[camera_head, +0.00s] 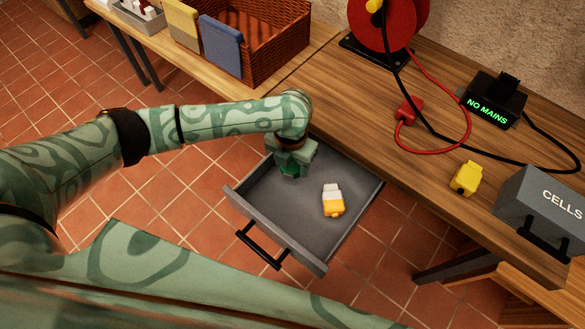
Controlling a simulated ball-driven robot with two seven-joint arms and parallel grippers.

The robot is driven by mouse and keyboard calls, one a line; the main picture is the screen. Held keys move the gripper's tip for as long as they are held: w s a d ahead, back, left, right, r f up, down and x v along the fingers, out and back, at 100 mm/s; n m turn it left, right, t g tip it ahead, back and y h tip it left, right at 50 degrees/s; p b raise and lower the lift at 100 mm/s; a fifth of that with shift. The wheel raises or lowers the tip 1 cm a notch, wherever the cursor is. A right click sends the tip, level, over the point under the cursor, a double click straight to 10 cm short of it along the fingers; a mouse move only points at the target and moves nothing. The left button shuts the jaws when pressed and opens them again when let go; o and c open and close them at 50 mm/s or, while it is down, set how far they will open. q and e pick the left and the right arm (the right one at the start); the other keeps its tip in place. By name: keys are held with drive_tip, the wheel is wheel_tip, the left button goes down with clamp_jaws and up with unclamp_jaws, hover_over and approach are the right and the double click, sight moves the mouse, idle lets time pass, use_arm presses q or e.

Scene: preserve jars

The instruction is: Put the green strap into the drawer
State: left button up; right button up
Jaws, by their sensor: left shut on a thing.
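The grey drawer (274,207) is pulled out from under the wooden bench, with its black handle (263,247) toward me. My left gripper (291,172) reaches into the drawer's back left part, pointing down. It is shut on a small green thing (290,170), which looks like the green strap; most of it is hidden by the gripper. I cannot tell whether it touches the drawer floor. My right gripper is not in view.
A white and orange item (333,201) lies in the drawer, right of the gripper. On the bench are a wicker basket (281,50) with cloths over its side, a red cable reel (388,22), a "NO MAINS" box (493,99), a yellow block (466,178) and a grey "CELLS" box (545,205).

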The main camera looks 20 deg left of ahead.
sight(291, 169)
use_arm(q)
wheel_tip(291, 169, down, 3)
drive_tip(key=shift+w+f+b, duration=0.15)
drive_tip(key=shift+f+b, duration=0.05)
drive_tip(key=shift+b, duration=0.5)
drive_tip(key=shift+f, duration=0.2)
drive_tip(key=shift+w+r, duration=0.1)
drive_tip(key=o, duration=1)
